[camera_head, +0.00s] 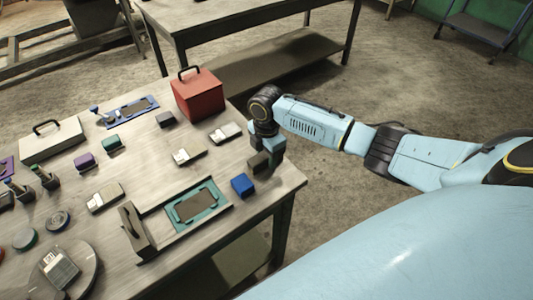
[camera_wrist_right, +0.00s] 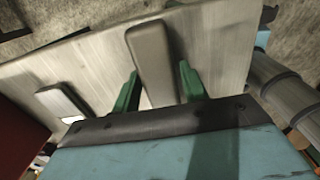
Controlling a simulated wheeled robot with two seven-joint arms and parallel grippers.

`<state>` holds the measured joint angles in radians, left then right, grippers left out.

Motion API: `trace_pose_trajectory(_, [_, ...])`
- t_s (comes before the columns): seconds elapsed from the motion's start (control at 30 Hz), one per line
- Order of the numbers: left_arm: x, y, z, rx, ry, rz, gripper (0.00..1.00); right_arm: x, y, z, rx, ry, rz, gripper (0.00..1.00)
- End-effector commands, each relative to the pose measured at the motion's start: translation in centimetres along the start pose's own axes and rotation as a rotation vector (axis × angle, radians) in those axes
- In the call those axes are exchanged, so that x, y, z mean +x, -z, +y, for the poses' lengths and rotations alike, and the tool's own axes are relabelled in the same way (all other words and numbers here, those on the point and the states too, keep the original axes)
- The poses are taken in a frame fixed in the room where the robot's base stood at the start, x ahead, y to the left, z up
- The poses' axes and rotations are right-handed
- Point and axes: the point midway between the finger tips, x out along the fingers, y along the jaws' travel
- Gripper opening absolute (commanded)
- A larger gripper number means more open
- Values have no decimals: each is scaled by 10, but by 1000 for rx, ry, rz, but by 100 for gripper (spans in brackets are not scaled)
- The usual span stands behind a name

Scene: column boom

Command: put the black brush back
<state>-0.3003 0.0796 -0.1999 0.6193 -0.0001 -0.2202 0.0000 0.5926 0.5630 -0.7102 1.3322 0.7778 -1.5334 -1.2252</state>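A dark block-shaped thing (camera_head: 258,162), which looks like the black brush, is at the right side of the table below my right gripper (camera_head: 268,150). In the right wrist view a grey-brown block (camera_wrist_right: 152,65) stands out between the two green fingers of my right gripper (camera_wrist_right: 161,88). One finger is on each side of it. A gap shows at the right finger; contact at the left finger is unclear. My left gripper is not in view.
A blue block (camera_head: 242,185) sits close to my right gripper. A red toolbox (camera_head: 197,95), another dark block (camera_head: 165,118) and light-ended blocks (camera_head: 225,132) stand behind and left.

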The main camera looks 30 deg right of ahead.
Motion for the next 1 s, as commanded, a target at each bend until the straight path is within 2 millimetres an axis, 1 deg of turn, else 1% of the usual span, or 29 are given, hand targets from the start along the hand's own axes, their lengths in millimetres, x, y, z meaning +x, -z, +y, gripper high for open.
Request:
trace_pose_trajectory(0.03, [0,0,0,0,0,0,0,0,0,0,0,0,0,50])
trace_pose_trajectory(0.1, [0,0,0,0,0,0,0,0,0,0,0,0,0,56])
trace_pose_trajectory(0.37, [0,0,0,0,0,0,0,-1,0,0,0,0,0,56])
trace_pose_trajectory(0.47, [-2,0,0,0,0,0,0,-8,0,0,0,-2,0,56])
trace_pose_trajectory(0.57, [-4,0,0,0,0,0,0,-23,0,1,-1,-4,0,56])
trace_pose_trajectory(0.8, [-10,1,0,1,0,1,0,-76,0,1,-1,-4,0,56])
trace_pose_trajectory(0.9, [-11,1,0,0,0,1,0,-95,0,1,0,-4,0,56])
trace_pose_trajectory(1.0, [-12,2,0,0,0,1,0,-110,0,1,0,-2,1,56])
